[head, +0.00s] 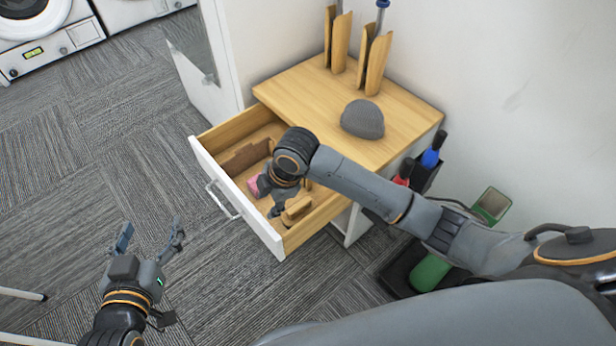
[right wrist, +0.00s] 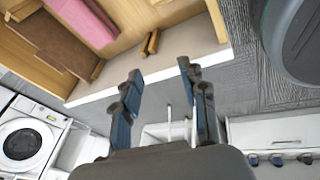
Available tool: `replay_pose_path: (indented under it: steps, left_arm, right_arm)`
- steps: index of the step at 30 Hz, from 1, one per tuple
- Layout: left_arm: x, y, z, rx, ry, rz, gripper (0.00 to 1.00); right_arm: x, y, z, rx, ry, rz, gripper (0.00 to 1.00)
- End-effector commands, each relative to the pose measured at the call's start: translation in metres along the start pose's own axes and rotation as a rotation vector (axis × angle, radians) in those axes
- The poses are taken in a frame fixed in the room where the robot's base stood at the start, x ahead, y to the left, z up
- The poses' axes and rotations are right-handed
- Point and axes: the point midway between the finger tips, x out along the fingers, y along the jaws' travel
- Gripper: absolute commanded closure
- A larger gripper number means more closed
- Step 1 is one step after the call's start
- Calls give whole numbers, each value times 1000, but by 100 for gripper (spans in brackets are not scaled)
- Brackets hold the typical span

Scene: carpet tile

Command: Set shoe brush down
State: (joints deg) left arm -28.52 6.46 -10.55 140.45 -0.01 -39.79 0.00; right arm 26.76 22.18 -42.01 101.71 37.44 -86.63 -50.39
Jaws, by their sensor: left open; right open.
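A small wooden piece, likely the shoe brush (head: 297,210), lies in the front right part of the open drawer (head: 208,167). A small wooden piece also shows beyond my fingers in the right wrist view (right wrist: 150,42); I cannot tell whether it is the same one. My right gripper (head: 276,203) reaches down into the drawer beside the brush, its fingers partly hidden by my wrist. In the right wrist view its fingers (right wrist: 160,92) are spread with nothing between them. My left gripper (head: 149,245) is open and empty above the carpet.
A pink item (head: 254,187) and a brown board (head: 244,157) lie in the drawer. A grey dome (head: 362,119) and wooden holders (head: 374,62) stand on the cabinet top (head: 290,90). A caddy (head: 424,174) hangs at its side. Carpet (head: 110,150) left of the drawer is clear.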

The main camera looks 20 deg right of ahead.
Motion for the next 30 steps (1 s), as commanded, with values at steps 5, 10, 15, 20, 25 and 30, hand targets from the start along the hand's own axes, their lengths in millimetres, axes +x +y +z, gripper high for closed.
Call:
replay_pose_path:
  steps: [5,10,15,20,25,30]
  left_arm:
    - [0,0,0,0,1,0,24]
    - [0,0,-1,0,2,0,24]
    - [0,0,-1,0,2,0,24]
    - [0,0,-1,0,2,0,24]
    - [0,0,-1,0,3,0,24]
    - [0,0,-1,0,3,0,24]
  right_arm:
    - [-19,-15,-50,417,286,273,57]
    - [-76,-19,-30,839,496,540,57]
    - [-132,-32,13,1098,605,752,57]
    - [-158,-40,33,1182,643,847,57]
    - [-162,-40,35,1191,650,860,57]
    - [-161,-40,34,1189,649,857,57]
